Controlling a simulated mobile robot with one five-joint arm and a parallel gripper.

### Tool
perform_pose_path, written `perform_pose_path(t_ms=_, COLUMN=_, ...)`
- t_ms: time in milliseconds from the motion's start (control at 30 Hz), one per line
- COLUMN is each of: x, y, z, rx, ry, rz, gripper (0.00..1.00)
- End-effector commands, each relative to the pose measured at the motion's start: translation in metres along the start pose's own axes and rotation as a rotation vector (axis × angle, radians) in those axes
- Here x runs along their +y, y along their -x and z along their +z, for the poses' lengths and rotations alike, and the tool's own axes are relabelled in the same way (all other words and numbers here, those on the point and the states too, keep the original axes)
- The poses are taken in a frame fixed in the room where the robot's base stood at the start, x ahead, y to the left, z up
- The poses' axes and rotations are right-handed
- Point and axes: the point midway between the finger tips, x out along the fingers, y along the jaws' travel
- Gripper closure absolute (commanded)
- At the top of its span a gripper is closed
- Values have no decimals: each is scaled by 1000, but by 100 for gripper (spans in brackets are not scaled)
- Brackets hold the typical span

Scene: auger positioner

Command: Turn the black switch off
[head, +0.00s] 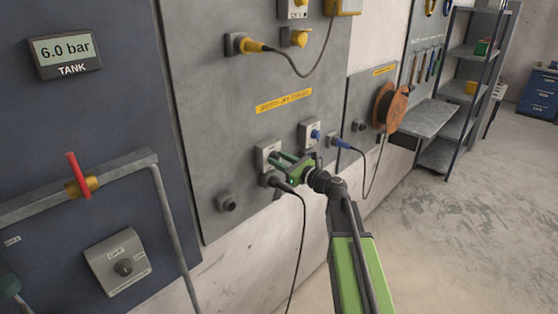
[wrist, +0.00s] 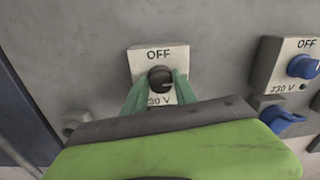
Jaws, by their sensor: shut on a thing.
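The black switch (wrist: 160,78) is a round knob on a light grey box with "OFF" printed above it and a partly hidden voltage label below. A pale mark shows on the knob's right side, but its exact setting is hard to read. My gripper (wrist: 159,82) has its two green fingers on either side of the knob and is shut on it. In the head view the switch box (head: 265,150) is on the grey wall panel, and the gripper (head: 276,157) reaches it from the right, hiding most of the knob.
A blue switch (wrist: 304,66) sits to the right, with a blue plug (wrist: 282,118) below it. A black plug with a hanging cable (head: 287,187) is just below my gripper. A cable reel (head: 392,105) hangs farther right. The floor at right is clear.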

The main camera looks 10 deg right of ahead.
Motion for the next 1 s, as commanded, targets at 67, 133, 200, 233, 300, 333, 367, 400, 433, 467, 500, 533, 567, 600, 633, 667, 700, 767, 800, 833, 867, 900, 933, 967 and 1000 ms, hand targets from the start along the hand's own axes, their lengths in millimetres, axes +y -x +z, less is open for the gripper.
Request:
perform_pose_path(t_ms=67, x=-1, y=0, z=0, rx=0, ry=-1, rz=-2, gripper=100)
perform_pose_path(t_ms=133, x=-1, y=0, z=0, rx=-1, ry=-1, rz=-2, gripper=100)
perform_pose_path(t_ms=200, x=-1, y=0, z=0, rx=-1, ry=-1, rz=-2, gripper=100)
perform_pose_path(t_ms=233, x=-1, y=0, z=0, rx=-1, ry=-1, rz=-2, gripper=100)
perform_pose_path(t_ms=300, x=-1, y=0, z=0, rx=-1, ry=2, rz=-2, gripper=100)
perform_pose_path(t_ms=333, x=-1, y=0, z=0, rx=-1, ry=5, rz=-2, gripper=100)
perform_pose_path(t_ms=367, x=-1, y=0, z=0, rx=-1, ry=8, rz=-2, gripper=100)
perform_pose_path(t_ms=400, x=0, y=0, z=0, rx=-1, ry=15, rz=-2, gripper=100)
perform_pose_path(t_ms=433, x=0, y=0, z=0, rx=-2, ry=21, rz=-2, gripper=100)
perform_pose_path(t_ms=467, x=0, y=-1, z=0, rx=-2, ry=29, rz=-1, gripper=100)
perform_pose_path(t_ms=500, x=0, y=-1, z=0, rx=-3, ry=43, rz=-1, gripper=100)
perform_pose_path(t_ms=533, x=0, y=-1, z=0, rx=-3, ry=55, rz=-1, gripper=100)
perform_pose_path(t_ms=567, x=0, y=-1, z=0, rx=-4, ry=69, rz=-1, gripper=100)
perform_pose_path(t_ms=600, x=0, y=-1, z=0, rx=-4, ry=90, rz=-1, gripper=100)
perform_pose_path(t_ms=633, x=1, y=-1, z=0, rx=-5, ry=109, rz=-1, gripper=100)
perform_pose_path(t_ms=667, x=1, y=-1, z=0, rx=-6, ry=128, rz=-1, gripper=100)
perform_pose_path(t_ms=700, x=1, y=-1, z=0, rx=-7, ry=157, rz=-2, gripper=100)
perform_pose_path(t_ms=767, x=1, y=-1, z=0, rx=-9, ry=206, rz=-2, gripper=100)
perform_pose_path(t_ms=800, x=1, y=-1, z=0, rx=-10, ry=241, rz=-2, gripper=100)
perform_pose_path(t_ms=833, x=1, y=-1, z=0, rx=-11, ry=268, rz=-2, gripper=100)
perform_pose_path(t_ms=867, x=1, y=-1, z=0, rx=-12, ry=296, rz=-3, gripper=100)
perform_pose_path(t_ms=900, x=1, y=-1, z=0, rx=-13, ry=333, rz=-3, gripper=100)
perform_pose_path(t_ms=933, x=1, y=-1, z=0, rx=-14, ry=362, rz=-3, gripper=100)
perform_pose_path(t_ms=967, x=1, y=-1, z=0, rx=-15, ry=391, rz=-3, gripper=100)
perform_pose_path(t_ms=1000, x=1, y=-1, z=0, rx=-16, ry=429, rz=-3, gripper=100)
